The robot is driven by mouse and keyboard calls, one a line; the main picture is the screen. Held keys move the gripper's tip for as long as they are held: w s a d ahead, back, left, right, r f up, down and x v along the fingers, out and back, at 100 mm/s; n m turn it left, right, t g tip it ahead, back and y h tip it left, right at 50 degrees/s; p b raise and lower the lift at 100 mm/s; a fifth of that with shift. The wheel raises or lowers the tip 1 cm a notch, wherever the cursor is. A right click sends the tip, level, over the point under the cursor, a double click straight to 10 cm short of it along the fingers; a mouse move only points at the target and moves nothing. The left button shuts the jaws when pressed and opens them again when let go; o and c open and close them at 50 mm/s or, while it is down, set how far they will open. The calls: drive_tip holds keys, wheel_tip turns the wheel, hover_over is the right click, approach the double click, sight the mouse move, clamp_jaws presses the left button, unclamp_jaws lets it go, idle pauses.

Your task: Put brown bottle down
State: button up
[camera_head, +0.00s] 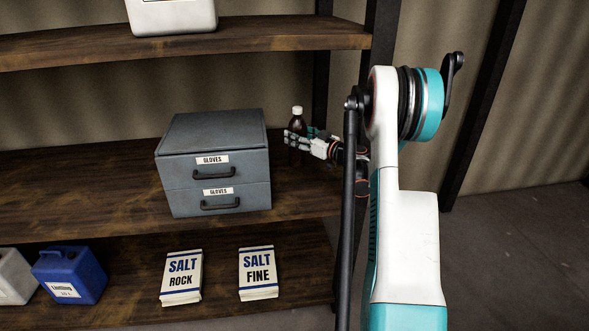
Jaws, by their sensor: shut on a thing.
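The brown bottle (298,121) has a white cap and stands upright at the right end of the middle shelf, to the right of the grey drawer box. My gripper (294,142) is shut on the brown bottle and reaches it from the right. Its fingers cover the middle of the bottle. The bottle's lower end is small and partly hidden, so I cannot tell whether it touches the shelf.
The grey two-drawer box (213,129) labelled GLOVES stands close left of the bottle. The middle shelf (80,190) is bare further left. Below are two salt packs (181,278) and a blue canister (69,275). A dark shelf post (382,35) rises behind my arm.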

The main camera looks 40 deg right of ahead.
sight(299, 165)
wheel_tip(299, 165, down, 12)
drive_tip(key=b, duration=0.4)
drive_tip(key=shift+f, duration=0.3)
drive_tip(key=o, duration=1.6)
drive_tip(key=shift+c, duration=0.2)
drive_tip(key=shift+s, duration=0.3)
drive_tip(key=s+d+p, duration=0.1)
drive_tip(key=s+p, duration=0.2)
drive_tip(key=s, duration=0.8)
drive_tip(key=shift+s+d+p, duration=0.2)
drive_tip(key=shift+d+p, duration=0.05)
drive_tip(key=shift+p, duration=0.15)
